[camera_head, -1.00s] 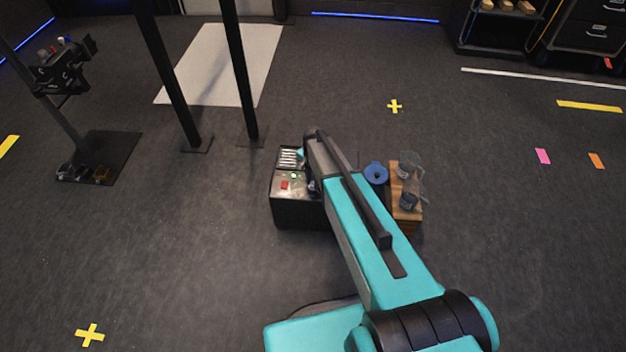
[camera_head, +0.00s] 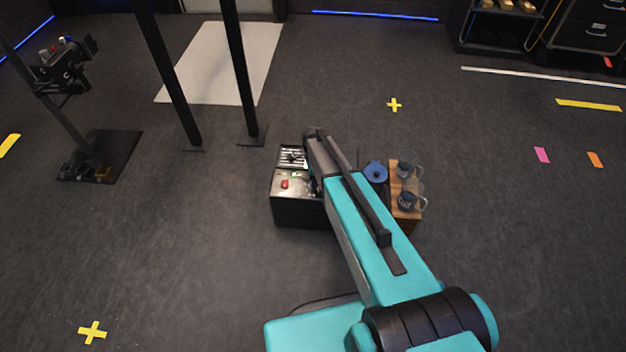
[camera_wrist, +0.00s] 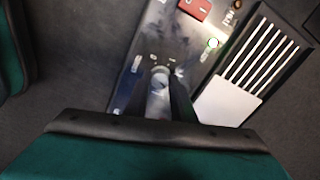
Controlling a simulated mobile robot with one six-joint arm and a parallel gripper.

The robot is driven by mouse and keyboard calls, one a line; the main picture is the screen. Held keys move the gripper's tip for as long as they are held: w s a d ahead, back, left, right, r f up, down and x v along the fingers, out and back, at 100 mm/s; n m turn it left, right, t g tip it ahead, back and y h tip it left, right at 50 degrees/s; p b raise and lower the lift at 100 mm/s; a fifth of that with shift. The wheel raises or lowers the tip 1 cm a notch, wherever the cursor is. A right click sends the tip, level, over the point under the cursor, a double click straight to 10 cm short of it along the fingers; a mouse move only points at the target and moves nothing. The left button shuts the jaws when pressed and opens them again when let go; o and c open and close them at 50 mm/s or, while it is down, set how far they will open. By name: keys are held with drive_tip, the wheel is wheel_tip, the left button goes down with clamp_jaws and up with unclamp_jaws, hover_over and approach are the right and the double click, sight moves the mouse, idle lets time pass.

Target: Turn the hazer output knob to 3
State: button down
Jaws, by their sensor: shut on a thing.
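The hazer (camera_head: 297,211) is a black box with a silver top panel, partly hidden by my arm in the head view. The knob's pointer and numbers are too small and blurred to read.
A vented section with pale slats (camera_wrist: 262,55) adjoins the panel. In the head view, a wooden crate (camera_head: 405,222) with mugs (camera_head: 408,201) and a blue item (camera_head: 375,172) stand right of my arm. Black poles (camera_head: 243,80) rise behind.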

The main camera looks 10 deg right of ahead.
drive_tip(key=shift+a, duration=0.1)
drive_tip(key=c, duration=1.5)
unclamp_jaws()
wheel_tip(320, 180, up, 14)
drive_tip(key=shift+f+p, duration=0.1)
drive_tip(key=shift+p, duration=0.35)
